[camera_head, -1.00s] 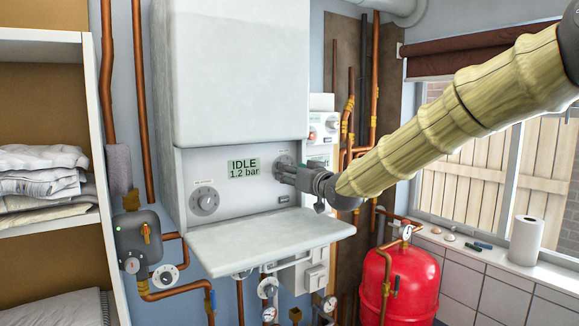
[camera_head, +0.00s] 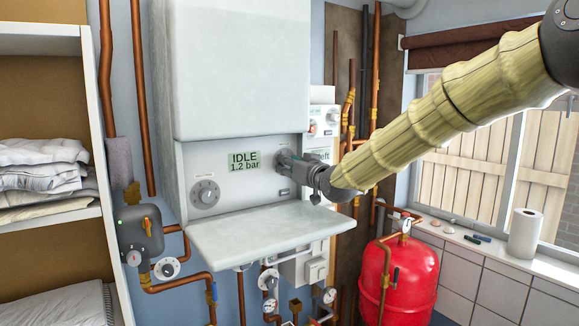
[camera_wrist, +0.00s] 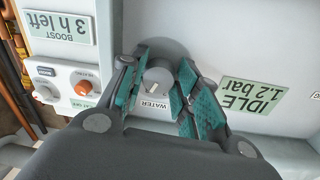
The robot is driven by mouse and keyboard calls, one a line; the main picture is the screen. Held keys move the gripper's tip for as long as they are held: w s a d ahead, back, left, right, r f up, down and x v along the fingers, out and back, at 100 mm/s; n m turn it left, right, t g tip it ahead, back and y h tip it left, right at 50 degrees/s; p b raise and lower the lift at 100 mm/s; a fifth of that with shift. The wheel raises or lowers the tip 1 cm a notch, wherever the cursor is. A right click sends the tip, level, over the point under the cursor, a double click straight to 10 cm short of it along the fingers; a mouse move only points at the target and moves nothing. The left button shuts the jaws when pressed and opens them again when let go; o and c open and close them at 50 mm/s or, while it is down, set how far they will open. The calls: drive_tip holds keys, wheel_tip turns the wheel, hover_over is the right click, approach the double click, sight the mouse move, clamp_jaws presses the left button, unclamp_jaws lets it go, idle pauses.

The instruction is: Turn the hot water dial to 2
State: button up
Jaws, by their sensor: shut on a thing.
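The hot water dial (camera_wrist: 158,76) is a grey round knob on the boiler's front panel, with a label ending in "WATER" below it in the wrist view. My gripper (camera_wrist: 162,88) has its teal-padded fingers on either side of this knob, shut on it. In the head view my gripper (camera_head: 285,162) is at the right end of the panel and hides most of the dial. The dial's pointer and numbers cannot be read. The display (camera_head: 244,162) reads "IDLE 1.2 bar".
A second dial (camera_head: 206,194) is at the panel's left. The lowered white flap (camera_head: 270,228) juts out below. A control box with an orange knob (camera_wrist: 83,88) is beside the boiler. Copper pipes and a red tank (camera_head: 397,280) stand at the right.

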drive_tip(key=shift+f+b, duration=0.15)
drive_tip(key=shift+b, duration=0.25)
drive_tip(key=n+b, duration=0.3)
drive_tip(key=b, duration=0.2)
drive_tip(key=shift+f, duration=0.2)
drive_tip(key=n+b, duration=0.3)
drive_tip(key=b, duration=0.1)
drive_tip(key=shift+n+b, duration=0.4)
drive_tip(key=shift+d+r+n+b, duration=0.1)
drive_tip(key=shift+r+n+b, duration=0.15)
drive_tip(key=shift+n+b, duration=0.75)
drive_tip(key=o, duration=1)
